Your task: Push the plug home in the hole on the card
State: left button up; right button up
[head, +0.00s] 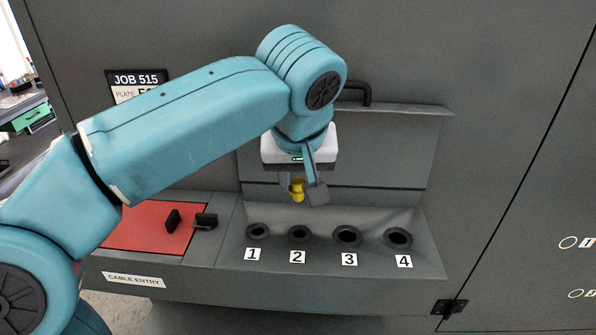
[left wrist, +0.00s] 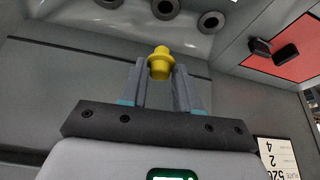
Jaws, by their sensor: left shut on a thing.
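A yellow stepped plug (head: 297,189) is held between the fingers of my left gripper (head: 303,188); it also shows in the left wrist view (left wrist: 160,62). The gripper is shut on it above the sloped grey panel, apart from the holes. Below stand several black-rimmed holes in a row: hole 1 (head: 258,231), hole 2 (head: 299,234), hole 3 (head: 347,236) and hole 4 (head: 398,238). In the head view the plug is above hole 2. The job card (head: 132,78) is mostly hidden by my left arm; the left wrist view shows part of it (left wrist: 278,158). My right gripper is not seen.
A black handle (head: 362,90) and a ledge (head: 410,109) are on the wall behind my gripper. A CABLE ENTRY label (head: 134,280) is on the front edge.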

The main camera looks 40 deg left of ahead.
pick_arm(q)
jog(key=shift+s+d+r, duration=0.3)
jog(key=shift+s+d, duration=0.3)
jog(key=shift+d, duration=0.1)
jog(key=shift+w+a+f, duration=0.4)
jog(key=shift+a+f, duration=0.1)
jog(key=shift+a, duration=0.05)
jog(key=shift+f+b, duration=0.35)
jog(key=shift+b, duration=0.15)
jog(key=f+b, duration=0.2)
jog(key=f, duration=0.1)
jog(key=d+f+b, duration=0.1)
jog(key=b, duration=0.1)
jog(key=shift+s+f, duration=0.15)
jog(key=shift+s, duration=0.15)
jog(key=shift+w+a, duration=0.1)
jog(key=shift+a, duration=0.15)
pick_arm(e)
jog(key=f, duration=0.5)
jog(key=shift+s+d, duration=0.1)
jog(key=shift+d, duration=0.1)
